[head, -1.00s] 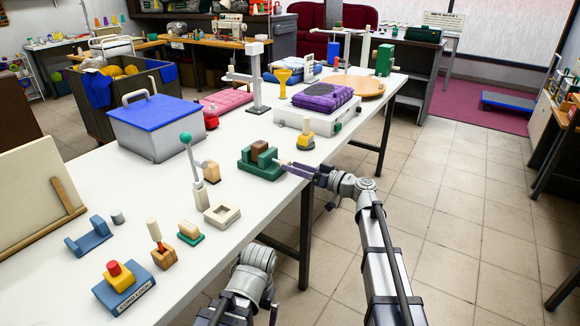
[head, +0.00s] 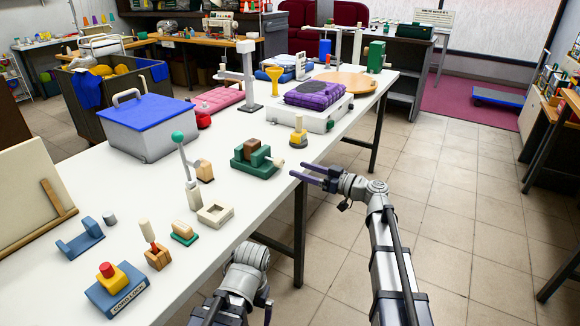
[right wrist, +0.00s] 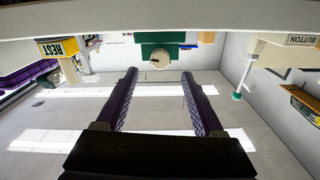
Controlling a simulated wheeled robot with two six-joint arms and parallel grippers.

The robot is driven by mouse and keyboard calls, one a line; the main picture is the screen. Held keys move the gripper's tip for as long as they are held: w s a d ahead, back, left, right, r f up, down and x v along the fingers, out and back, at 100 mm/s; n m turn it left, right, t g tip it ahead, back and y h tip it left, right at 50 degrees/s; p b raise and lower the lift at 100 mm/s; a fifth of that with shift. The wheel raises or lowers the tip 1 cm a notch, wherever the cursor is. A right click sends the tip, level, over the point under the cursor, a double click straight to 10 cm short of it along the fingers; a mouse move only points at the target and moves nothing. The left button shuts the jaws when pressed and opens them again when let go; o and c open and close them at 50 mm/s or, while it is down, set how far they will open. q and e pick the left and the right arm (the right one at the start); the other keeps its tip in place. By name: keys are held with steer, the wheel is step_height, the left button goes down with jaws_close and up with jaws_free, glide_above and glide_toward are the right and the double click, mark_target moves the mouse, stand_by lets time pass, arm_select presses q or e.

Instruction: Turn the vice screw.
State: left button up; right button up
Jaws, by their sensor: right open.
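The green vice (head: 262,168) stands near the front edge of the white table with a brown block (head: 252,146) in its jaws. Its pale screw handle (head: 278,162) sticks out to the right. My right gripper (head: 308,178) is open and empty, off to the right of the handle and apart from it, just past the table edge. In the right wrist view the handle's round end (right wrist: 160,60) faces me, ahead of and between the two open fingers (right wrist: 160,80). My left gripper is out of view; only part of that arm shows at the bottom.
A yellow-based knob piece (head: 298,135) and a white case with a purple bag (head: 319,96) stand behind the vice. A lever with a teal ball (head: 178,137) and a pale square frame (head: 215,214) are to its left.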

mark_target(282, 164)
steer(key=shift+n, duration=0.9)
steer(key=shift+x, duration=4)
jaws_close()
